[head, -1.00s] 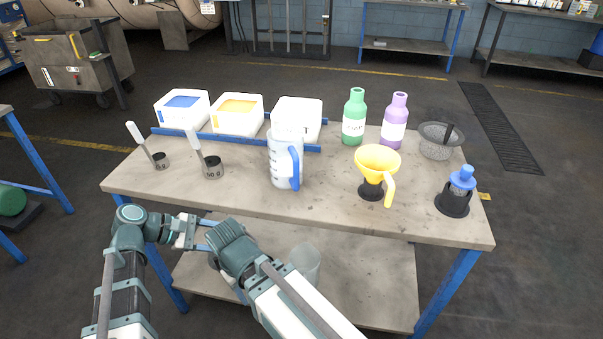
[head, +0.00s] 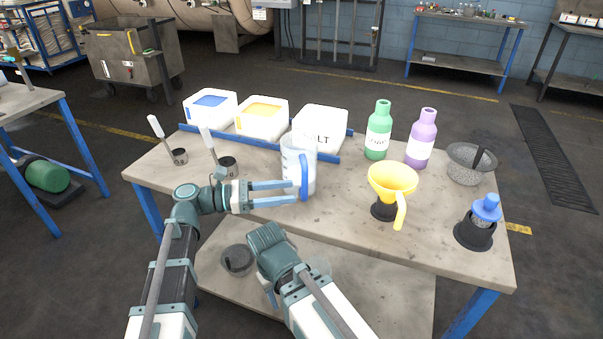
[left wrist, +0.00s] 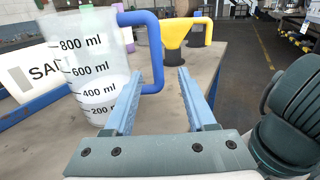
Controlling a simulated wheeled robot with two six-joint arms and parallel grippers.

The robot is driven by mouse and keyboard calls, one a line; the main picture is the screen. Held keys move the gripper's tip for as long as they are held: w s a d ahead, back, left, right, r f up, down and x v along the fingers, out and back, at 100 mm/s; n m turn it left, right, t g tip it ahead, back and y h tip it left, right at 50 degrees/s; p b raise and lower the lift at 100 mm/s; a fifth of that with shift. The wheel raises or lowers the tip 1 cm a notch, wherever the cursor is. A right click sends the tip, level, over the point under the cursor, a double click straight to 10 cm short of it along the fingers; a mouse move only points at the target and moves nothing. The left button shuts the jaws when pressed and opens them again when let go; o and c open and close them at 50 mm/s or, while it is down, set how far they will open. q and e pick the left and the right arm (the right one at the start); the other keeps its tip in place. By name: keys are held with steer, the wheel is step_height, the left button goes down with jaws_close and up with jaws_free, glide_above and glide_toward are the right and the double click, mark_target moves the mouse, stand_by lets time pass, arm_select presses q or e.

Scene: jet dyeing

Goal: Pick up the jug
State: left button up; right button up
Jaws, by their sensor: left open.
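Behind the jug are a blue rail (head: 255,143) and white containers, one marked salt (head: 318,125). A yellow funnel (head: 392,182), green bottle (head: 378,132) and purple bottle (head: 421,140) stand to the right. Two dippers (head: 228,165) stand left. The table front between jug and funnel is clear.

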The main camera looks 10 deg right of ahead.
arm_select(q)
steer(key=shift+s+d, duration=0.1)
steer(key=shift+d, duration=1.6)
steer(key=d, duration=0.5)
steer(key=shift+d+f, duration=0.1)
steer(key=shift+f, duration=0.05)
jaws_close()
